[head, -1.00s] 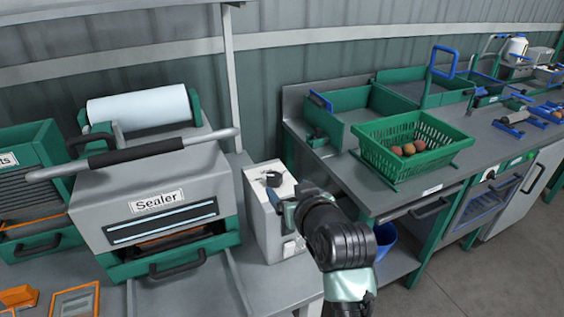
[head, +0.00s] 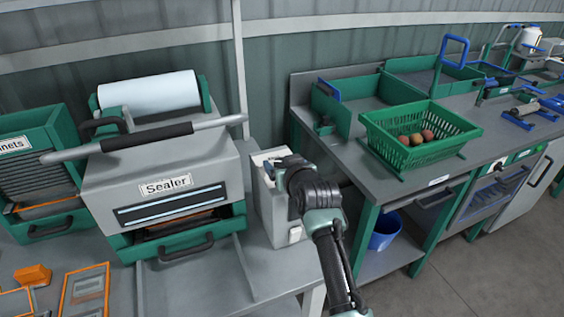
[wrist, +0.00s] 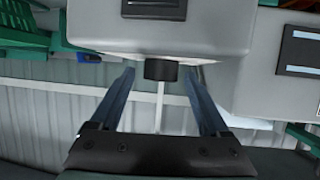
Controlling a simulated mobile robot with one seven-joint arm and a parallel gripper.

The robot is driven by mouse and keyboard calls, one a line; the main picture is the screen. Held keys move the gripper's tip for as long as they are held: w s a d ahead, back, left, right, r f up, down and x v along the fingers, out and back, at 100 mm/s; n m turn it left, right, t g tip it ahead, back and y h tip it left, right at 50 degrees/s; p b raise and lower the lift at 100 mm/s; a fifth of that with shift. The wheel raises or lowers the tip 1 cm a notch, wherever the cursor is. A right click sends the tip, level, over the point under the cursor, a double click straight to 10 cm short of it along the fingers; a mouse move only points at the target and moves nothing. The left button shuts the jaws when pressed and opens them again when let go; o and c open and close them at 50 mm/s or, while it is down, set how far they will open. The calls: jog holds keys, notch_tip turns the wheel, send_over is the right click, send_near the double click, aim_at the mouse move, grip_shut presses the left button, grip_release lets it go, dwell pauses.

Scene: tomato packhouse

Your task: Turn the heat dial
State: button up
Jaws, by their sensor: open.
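The heat dial is a short black knob (wrist: 160,70) on the pale grey control box (head: 270,218), beside the sealer (head: 165,195). In the wrist view the knob stands out from the box between my two blue-grey fingers. My gripper (head: 274,172) is open, with a finger on each side of the knob and visible gaps between. In the head view my gripper and wrist cover the top of the box and hide the knob. I cannot tell if a finger touches the box.
The sealer's long bar handle (head: 150,138) rises left of the box. A green bench (head: 345,165) with a green crate (head: 375,140) of red fruit stands close on the right. A blue bin (head: 384,232) sits below it. Orange-edged trays (head: 85,290) lie front left.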

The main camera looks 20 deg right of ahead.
jog(key=shift+w+d+f, duration=0.1)
jog(key=shift+w+f, duration=0.15)
jog(key=shift+w, duration=0.35)
jog(key=shift+c, duration=0.2)
grip_shut()
